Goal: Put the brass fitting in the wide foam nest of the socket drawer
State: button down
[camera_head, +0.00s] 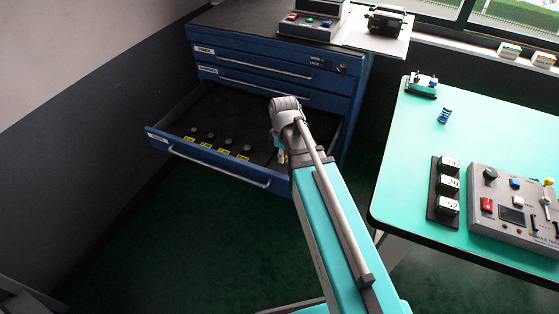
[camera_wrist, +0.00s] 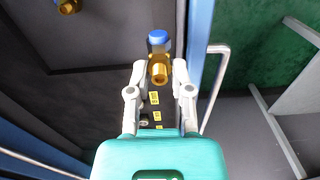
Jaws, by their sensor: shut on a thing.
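In the wrist view my gripper (camera_wrist: 158,78) is shut on a brass fitting (camera_wrist: 158,68) with a blue cap. The fitting is between the two grey fingertips, close to a blue drawer wall. In the head view the socket drawer (camera_head: 212,153) is pulled out of the blue cabinet. My arm reaches over the drawer's right part and hides the fingers and fitting there. Several round dark sockets with yellow labels stand in the drawer's left and front part. I cannot clearly make out the wide foam nest.
A second brass piece with a blue part (camera_wrist: 67,5) shows at the wrist view's top left. The drawer handle (camera_wrist: 216,88) runs beside the wall. A green table (camera_head: 405,140) with a control box (camera_head: 510,205) stands at right. Green floor lies before the drawer.

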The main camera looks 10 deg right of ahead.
jog(key=b, duration=0.5)
send_near(278, 164)
jog(key=shift+s+f, duration=0.65)
jog(key=shift+s, duration=0.25)
jog(key=shift+w+f+b, duration=0.45)
jog(key=shift+b, duration=0.1)
jog(key=shift+w+f+b, duration=0.35)
jog(key=shift+f+b, duration=1.65)
jog(key=shift+f, duration=0.1)
jog(key=c, duration=0.5)
grip_release()
jog(key=shift+c, duration=0.2)
notch_tip(278, 164, up, 12)
jog(key=p, duration=1.2)
